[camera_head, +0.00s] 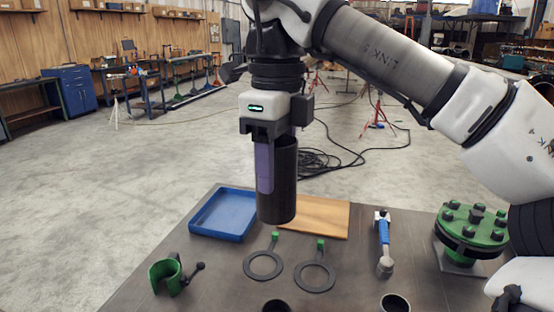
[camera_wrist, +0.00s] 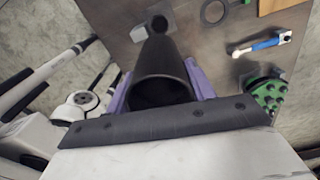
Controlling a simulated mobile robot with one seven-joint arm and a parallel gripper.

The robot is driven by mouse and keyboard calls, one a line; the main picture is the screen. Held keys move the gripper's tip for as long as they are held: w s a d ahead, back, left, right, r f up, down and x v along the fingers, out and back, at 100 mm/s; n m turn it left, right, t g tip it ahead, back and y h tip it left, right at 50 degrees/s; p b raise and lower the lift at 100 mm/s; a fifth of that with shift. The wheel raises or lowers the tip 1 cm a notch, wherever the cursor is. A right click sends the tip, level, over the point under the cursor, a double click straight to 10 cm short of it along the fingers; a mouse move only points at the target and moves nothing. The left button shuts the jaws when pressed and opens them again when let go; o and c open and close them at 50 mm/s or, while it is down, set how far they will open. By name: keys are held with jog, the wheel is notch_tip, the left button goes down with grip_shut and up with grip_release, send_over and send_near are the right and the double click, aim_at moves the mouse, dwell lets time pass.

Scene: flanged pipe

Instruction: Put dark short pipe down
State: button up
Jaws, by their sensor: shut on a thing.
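The dark short pipe (camera_head: 284,190) is upright and hangs in the air over the table, in front of the wooden board. My gripper (camera_head: 266,180), with purple fingers, is shut on it. In the wrist view the fingers of my gripper (camera_wrist: 162,88) lie on either side of the pipe (camera_wrist: 158,62), and I look down at its open end. The head view does not clearly show the gap between the pipe's lower end and the table (camera_head: 215,270).
A blue tray (camera_head: 225,214), a wooden board (camera_head: 318,216), two dark rings (camera_head: 263,265) (camera_head: 315,277), a green clamp (camera_head: 166,274), a blue-handled wrench (camera_head: 384,240) and a green flange (camera_head: 470,228) are on the table. Round open ends (camera_head: 277,306) (camera_head: 395,303) show at the near edge.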

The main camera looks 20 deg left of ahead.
jog(key=shift+r+p, duration=0.55)
jog(key=shift+r, duration=0.2)
jog(key=shift+f, duration=0.15)
